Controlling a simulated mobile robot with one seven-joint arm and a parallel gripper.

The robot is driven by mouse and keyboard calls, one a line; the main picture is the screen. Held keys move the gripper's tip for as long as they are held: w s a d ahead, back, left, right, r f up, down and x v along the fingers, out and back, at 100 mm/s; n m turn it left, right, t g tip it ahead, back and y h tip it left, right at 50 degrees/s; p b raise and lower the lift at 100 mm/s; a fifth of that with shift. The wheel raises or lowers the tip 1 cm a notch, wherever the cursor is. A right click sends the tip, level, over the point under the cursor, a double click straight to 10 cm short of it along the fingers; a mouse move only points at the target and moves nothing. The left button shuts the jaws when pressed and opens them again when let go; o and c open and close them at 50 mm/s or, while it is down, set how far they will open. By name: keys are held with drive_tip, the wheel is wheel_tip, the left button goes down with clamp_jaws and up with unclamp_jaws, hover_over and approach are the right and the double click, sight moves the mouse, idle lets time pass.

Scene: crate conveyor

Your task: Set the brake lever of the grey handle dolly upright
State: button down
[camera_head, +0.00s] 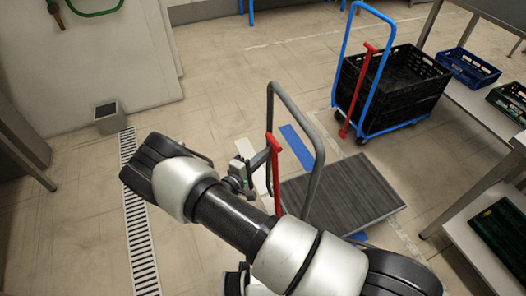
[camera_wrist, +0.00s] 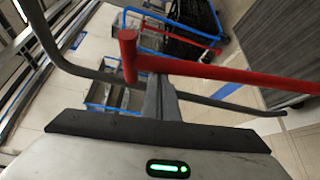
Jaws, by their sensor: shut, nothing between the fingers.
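The grey handle dolly has a dark ribbed deck (camera_head: 345,192) and a tall grey tube handle (camera_head: 316,165). Its red brake lever (camera_head: 276,180), with a short crossbar on top, stands roughly along the handle in the head view; its exact tilt is hard to judge. My gripper (camera_head: 264,158) is at the lever's upper part, on its left side. In the wrist view the lever (camera_wrist: 225,73) runs across the picture, its crossbar end (camera_wrist: 128,55) at left. The shut fingers of my gripper (camera_wrist: 160,88) are right beside the lever, with nothing between them; contact is unclear.
A blue-handled dolly (camera_head: 345,62) with a black crate (camera_head: 422,92) and its own red lever (camera_head: 357,90) stands behind. Tables with a blue crate (camera_head: 468,67) and green crates line the right. Floor at left is mostly clear, with a drain grate (camera_head: 137,215).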

drive_tip(key=s+d+r+p, duration=0.1)
drive_tip(key=s+d+p, duration=0.2)
drive_tip(key=s, duration=0.8)
drive_tip(key=shift+s+d+m, duration=0.4)
drive_tip(key=shift+d, duration=0.75)
drive_tip(key=w+a+b, duration=0.1)
drive_tip(key=w+a, duration=0.2)
drive_tip(key=a, duration=0.1)
drive_tip(key=v, duration=0.8)
drive_tip(key=shift+s+a, duration=0.2)
drive_tip(key=shift+a, duration=0.15)
